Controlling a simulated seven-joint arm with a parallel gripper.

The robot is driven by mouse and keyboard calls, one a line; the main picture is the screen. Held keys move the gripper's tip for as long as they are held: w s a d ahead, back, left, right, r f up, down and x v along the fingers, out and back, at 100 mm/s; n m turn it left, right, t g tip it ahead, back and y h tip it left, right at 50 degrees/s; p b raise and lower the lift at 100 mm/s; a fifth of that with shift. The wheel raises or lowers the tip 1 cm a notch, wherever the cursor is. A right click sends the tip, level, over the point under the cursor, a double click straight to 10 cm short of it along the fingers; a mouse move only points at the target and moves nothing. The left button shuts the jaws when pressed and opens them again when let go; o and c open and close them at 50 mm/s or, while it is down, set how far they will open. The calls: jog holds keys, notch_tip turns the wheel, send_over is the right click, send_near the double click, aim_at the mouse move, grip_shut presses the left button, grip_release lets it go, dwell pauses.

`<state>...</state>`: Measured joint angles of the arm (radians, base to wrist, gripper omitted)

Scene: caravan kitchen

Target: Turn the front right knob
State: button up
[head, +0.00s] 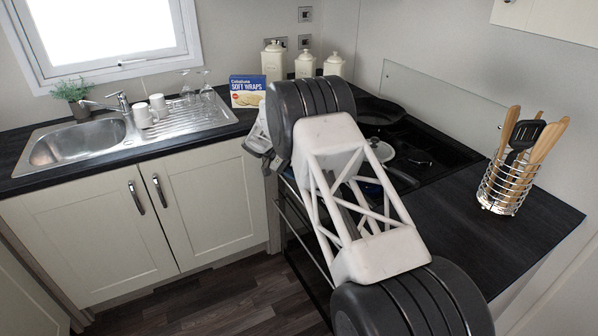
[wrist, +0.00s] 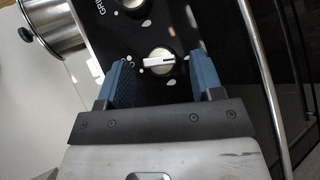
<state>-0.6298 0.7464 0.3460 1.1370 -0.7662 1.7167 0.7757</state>
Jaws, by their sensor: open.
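In the wrist view a round light-coloured knob (wrist: 161,61) with a raised white bar sits on the black control panel (wrist: 140,38). My gripper (wrist: 158,74) is open, with one blue finger to the left of the knob and one to the right. Gaps show on both sides, and I cannot tell how near the fingertips are in depth. A second knob (wrist: 133,3) is cut off at the top edge. Which burner each knob serves is not clear. In the head view my own arm hides the knobs and most of my gripper.
A steel pot (wrist: 55,25) is at the wrist view's upper left. A long metal bar (wrist: 262,75) runs along the right of the panel. In the head view, the dark hob (head: 445,150) holds a pan (head: 378,109), and a utensil basket (head: 502,190) stands right.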

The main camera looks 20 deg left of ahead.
jog(key=v, duration=0.6)
jog(key=shift+a, duration=0.25)
jog(key=shift+r, duration=0.2)
jog(key=s+d+r+g+y, duration=0.1)
jog(key=s+d+r+y, duration=0.25)
jog(key=d+r, duration=1.25)
jog(key=s+d+r+y, duration=0.2)
jog(key=s+d+r, duration=0.45)
jog(key=d, duration=0.35)
jog(key=s+d+r+y, duration=0.2)
jog(key=s+d+r, duration=0.4)
jog(key=d, duration=0.4)
jog(key=s+d+r+t+y, duration=0.1)
jog(key=s+d, duration=0.5)
jog(key=s, duration=0.4)
jog(key=s+d+r+t+y, duration=0.1)
jog(key=s+d+y, duration=0.1)
jog(key=s+d, duration=0.65)
jog(key=s+d+f+t+y, duration=0.1)
jog(key=s+f, duration=0.1)
jog(key=s, duration=0.9)
jog(key=s+d+f+m+t, duration=0.1)
jog(key=s+d+f, duration=0.1)
jog(key=s, duration=0.9)
jog(key=shift+s+d+f+y, duration=0.25)
jog(key=shift+f+y, duration=0.1)
jog(key=shift+f, duration=0.4)
